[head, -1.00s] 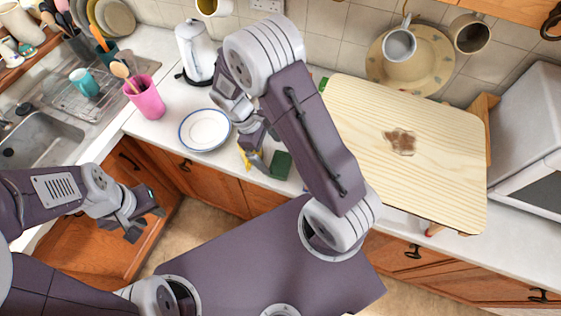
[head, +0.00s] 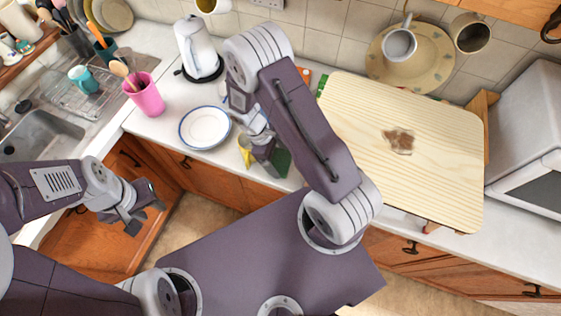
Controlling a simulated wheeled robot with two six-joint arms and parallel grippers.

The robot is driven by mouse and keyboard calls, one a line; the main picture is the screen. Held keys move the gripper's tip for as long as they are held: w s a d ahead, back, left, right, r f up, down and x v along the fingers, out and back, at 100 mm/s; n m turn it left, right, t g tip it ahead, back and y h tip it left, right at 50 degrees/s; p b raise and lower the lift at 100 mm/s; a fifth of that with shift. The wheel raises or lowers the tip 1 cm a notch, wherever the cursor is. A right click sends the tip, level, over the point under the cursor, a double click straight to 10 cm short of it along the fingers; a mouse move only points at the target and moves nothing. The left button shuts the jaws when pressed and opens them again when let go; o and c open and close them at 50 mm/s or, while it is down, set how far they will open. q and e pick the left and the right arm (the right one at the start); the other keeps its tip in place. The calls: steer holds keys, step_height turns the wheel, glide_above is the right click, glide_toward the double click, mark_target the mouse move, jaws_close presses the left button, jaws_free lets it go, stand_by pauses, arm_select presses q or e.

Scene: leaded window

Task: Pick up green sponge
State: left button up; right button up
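The green sponge (head: 281,163) is a dark green block at the front edge of the white counter, left of the wooden board. My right gripper (head: 264,154) points down right at the sponge's left side, and its fingers overlap part of it. I cannot tell whether the fingers touch the sponge or how far apart they are. My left gripper (head: 147,213) is open and empty, low at the left in front of the cabinet doors, far from the sponge.
A yellow object (head: 245,152) lies just left of my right gripper. A blue-rimmed plate (head: 204,128), a kettle (head: 197,50) and a pink utensil cup (head: 147,98) stand further left. A large wooden board (head: 440,150) with a brown stain covers the right counter.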

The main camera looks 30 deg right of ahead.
mark_target(279, 160)
steer(key=shift+r, duration=0.15)
step_height(279, 160, up, 10)
steer(key=shift+b, duration=0.4)
